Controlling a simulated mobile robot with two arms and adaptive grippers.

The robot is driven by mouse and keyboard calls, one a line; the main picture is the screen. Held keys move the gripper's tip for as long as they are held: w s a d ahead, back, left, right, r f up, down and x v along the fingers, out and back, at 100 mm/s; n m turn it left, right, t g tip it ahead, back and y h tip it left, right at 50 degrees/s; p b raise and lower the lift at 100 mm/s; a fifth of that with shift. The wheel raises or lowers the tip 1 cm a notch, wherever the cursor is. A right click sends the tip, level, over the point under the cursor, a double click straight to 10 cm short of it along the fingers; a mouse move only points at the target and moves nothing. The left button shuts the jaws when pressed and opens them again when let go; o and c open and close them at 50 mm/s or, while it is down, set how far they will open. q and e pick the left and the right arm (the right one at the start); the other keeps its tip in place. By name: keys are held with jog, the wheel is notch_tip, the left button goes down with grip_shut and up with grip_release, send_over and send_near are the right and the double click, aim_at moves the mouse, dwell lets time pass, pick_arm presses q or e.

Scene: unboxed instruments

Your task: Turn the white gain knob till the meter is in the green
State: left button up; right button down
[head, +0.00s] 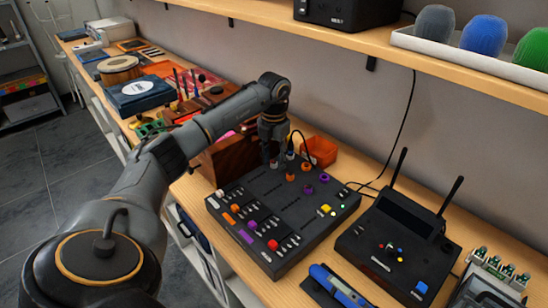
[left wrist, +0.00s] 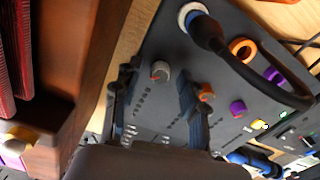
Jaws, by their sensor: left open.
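The black instrument (head: 285,210) lies on the wooden bench, its top covered with coloured knobs and buttons. In the left wrist view, a pale grey-white knob (left wrist: 160,70) with a reddish mark stands on its panel (left wrist: 150,115). My left gripper (head: 272,158) points down over the far edge of the instrument. Its open fingers show in the left wrist view (left wrist: 157,80), one on each side of the pale knob, with a visible gap on both sides. In the head view the gripper hides this knob. No meter reading can be made out. My right gripper is out of view.
A black cable plug (left wrist: 207,33) stands close to the pale knob. Orange (left wrist: 206,92) and purple (left wrist: 238,108) knobs sit beside the right finger. A brown wooden case (head: 222,155), an orange bin (head: 320,151) and a black console (head: 395,240) stand around the instrument.

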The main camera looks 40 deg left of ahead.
pick_arm(q)
jog(key=shift+c, duration=0.3)
grip_shut()
jog(key=m, duration=0.4)
jog(key=shift+m, duration=0.3)
jog(key=m, duration=0.4)
dwell(0.5)
jog(key=shift+o, duration=0.3)
grip_release()
